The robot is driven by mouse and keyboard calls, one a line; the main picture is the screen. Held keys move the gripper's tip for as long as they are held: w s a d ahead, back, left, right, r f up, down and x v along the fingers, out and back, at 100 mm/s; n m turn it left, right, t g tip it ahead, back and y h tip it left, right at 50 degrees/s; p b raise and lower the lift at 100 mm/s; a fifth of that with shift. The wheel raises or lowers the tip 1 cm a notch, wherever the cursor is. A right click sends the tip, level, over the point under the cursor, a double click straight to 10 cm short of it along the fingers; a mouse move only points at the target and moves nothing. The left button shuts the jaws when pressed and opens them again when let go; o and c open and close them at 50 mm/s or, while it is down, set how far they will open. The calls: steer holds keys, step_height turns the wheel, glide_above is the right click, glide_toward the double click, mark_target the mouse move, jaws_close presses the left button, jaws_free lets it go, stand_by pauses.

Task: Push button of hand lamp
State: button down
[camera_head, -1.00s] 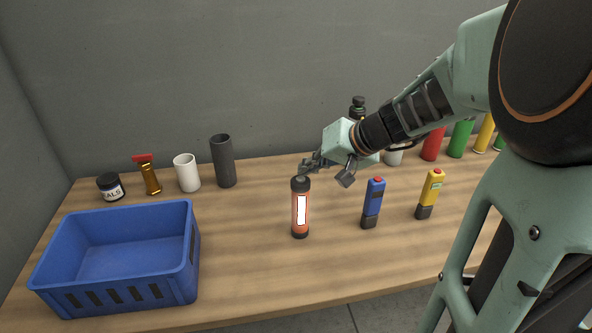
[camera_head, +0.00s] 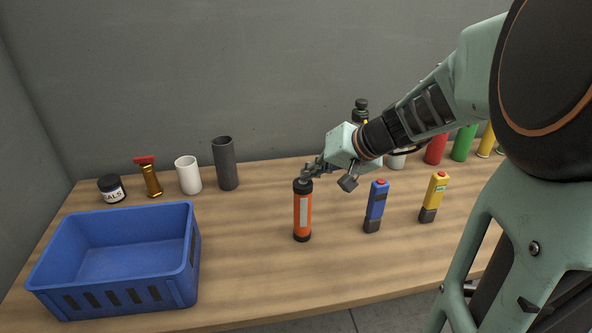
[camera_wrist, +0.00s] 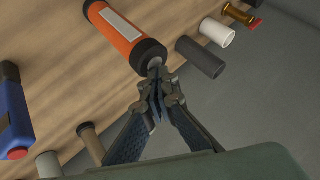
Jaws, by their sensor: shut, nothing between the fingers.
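The hand lamp (camera_head: 303,211) is an orange cylinder with black ends and a pale strip down its front, which looks grey and unlit. It stands upright on the table, right of the blue crate. My gripper (camera_head: 307,172) is shut and empty, with its tips at the lamp's top end. In the wrist view the lamp (camera_wrist: 118,33) has a small grey button (camera_wrist: 155,62) on its black cap, right at the tips of my gripper (camera_wrist: 156,76). The fingers partly hide the button, and I cannot tell whether they touch it.
A blue tester (camera_head: 376,205) and a yellow tester (camera_head: 434,197) stand to the right. A blue crate (camera_head: 70,290) sits front left. A seals jar (camera_head: 111,188), a brass nozzle (camera_head: 151,180), a white tube (camera_head: 188,174) and a dark tube (camera_head: 225,163) line the back left.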

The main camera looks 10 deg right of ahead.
steer(key=shift+r, duration=0.4)
steer(key=shift+r+p, duration=1.65)
steer(key=shift+r, duration=1.35)
